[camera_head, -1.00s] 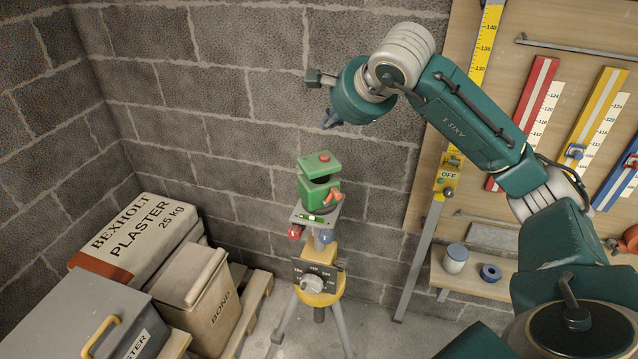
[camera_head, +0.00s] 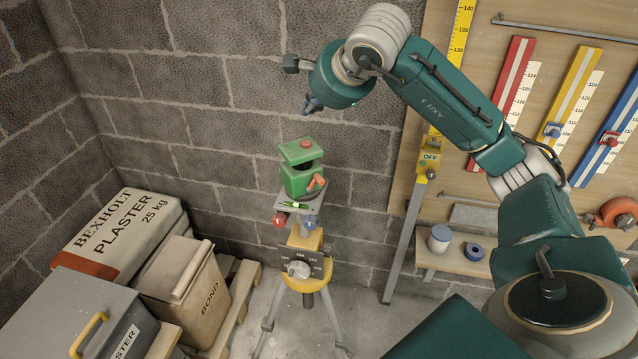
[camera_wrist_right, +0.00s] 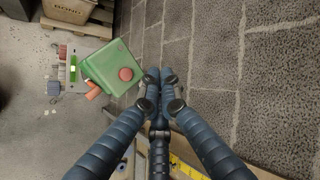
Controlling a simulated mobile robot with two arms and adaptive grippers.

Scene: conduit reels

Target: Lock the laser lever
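The green laser (camera_head: 303,180) stands on a grey plate on top of a yellow tripod (camera_head: 305,262). It has a green cap with a red button (camera_head: 305,143) and an orange-red lever (camera_head: 317,183) low on its right side. In the right wrist view, the laser's green cap (camera_wrist_right: 112,68) lies left of my fingertips, with part of the lever (camera_wrist_right: 93,93) showing beside it. My right gripper (camera_head: 309,107) hangs above the laser, apart from it. In the wrist view its blue fingers (camera_wrist_right: 159,76) meet at the tips with nothing between them. My left gripper is out of view.
A block wall (camera_head: 240,120) stands close behind the tripod. Plaster bags (camera_head: 125,235), a bond bag (camera_head: 190,295) and a grey box (camera_head: 85,310) fill the lower left. At right are a board with coloured rulers (camera_head: 575,95) and a small shelf (camera_head: 425,265).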

